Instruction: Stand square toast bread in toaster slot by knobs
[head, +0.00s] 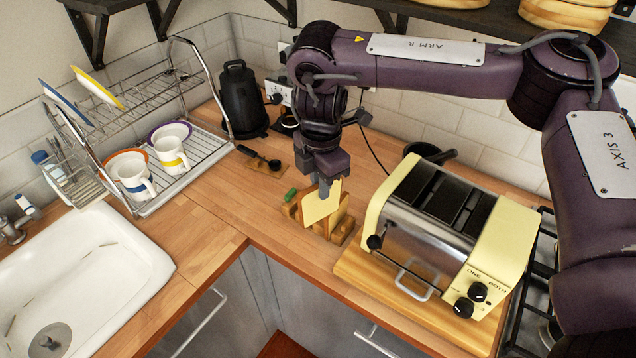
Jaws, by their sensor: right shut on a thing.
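My right gripper (328,188) points down near the middle of the counter and is shut on a square slice of toast bread (318,208). The slice is upright, at a small wooden rack (340,232) with another slice in it. I cannot tell whether the held slice still touches the rack. The cream and steel toaster (425,232) stands to the right on a wooden board (375,286). Its dark slots (440,198) face up, and its knobs (470,299) are on the near right end. My left gripper is not in view.
A dish rack (190,150) with mugs and plates and a white sink (80,270) are at the left. A black kettle (243,100) stands at the back. A dark pan (428,151) is behind the toaster.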

